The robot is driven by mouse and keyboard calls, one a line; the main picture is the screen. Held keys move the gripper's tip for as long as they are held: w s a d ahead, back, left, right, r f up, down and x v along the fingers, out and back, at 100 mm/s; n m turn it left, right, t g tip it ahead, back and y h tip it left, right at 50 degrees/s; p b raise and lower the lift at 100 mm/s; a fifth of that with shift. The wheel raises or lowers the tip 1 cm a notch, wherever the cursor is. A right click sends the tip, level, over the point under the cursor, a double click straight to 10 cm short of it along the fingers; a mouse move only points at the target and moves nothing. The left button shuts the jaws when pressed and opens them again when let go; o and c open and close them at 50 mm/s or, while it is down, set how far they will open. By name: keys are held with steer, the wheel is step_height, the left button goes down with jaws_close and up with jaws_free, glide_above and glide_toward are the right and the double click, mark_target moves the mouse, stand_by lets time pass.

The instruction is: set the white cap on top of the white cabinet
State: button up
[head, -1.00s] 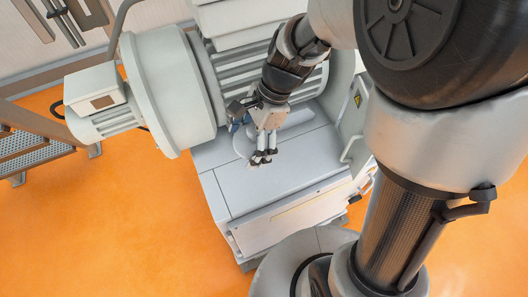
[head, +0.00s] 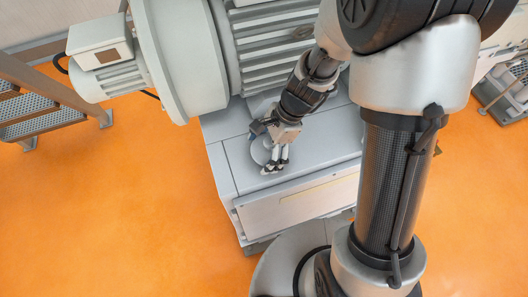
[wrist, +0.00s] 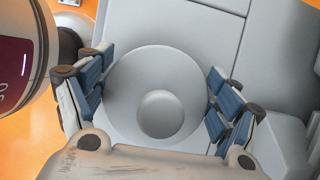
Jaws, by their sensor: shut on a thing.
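The white cap (wrist: 130,80) is a round disc with a raised round knob in its middle. In the wrist view it sits between the two blue-padded fingers of my gripper (wrist: 158,95), which is shut on it at its left and right sides. In the head view my gripper (head: 274,168) is over the top of the white cabinet (head: 325,138), near its front edge. The cap (head: 259,152) shows partly there, beside the fingers. The cabinet top (wrist: 190,18) fills the background in the wrist view. I cannot tell whether the cap touches it.
A large grey ribbed motor (head: 180,60) stands behind and left of the cabinet top. Steps with metal treads (head: 40,115) stand at the far left. The orange floor (head: 120,215) is open at the left. The cabinet top is clear right of my gripper.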

steer(key=shift+f, duration=0.1)
steer(key=shift+f, duration=0.25)
steer(key=o, duration=1.1)
steer(key=shift+c, duration=0.2)
steer(key=shift+r, duration=0.15)
steer(key=shift+r, duration=0.35)
steer(key=p+v, duration=0.6)
steer(key=v, duration=0.6)
steer(key=s+d+r+n+t+h, duration=0.2)
steer(key=s+d+r+n+t, duration=0.1)
steer(key=s+r+n, duration=0.4)
steer(key=s+d+r+n+t+h, duration=0.2)
steer(key=s+d+r+n, duration=0.2)
steer(key=s+r+n, duration=0.3)
steer(key=shift+s+d+r+n+t, duration=0.15)
steer(key=shift+d+r+n+t, duration=0.25)
steer(key=shift+r, duration=1.15)
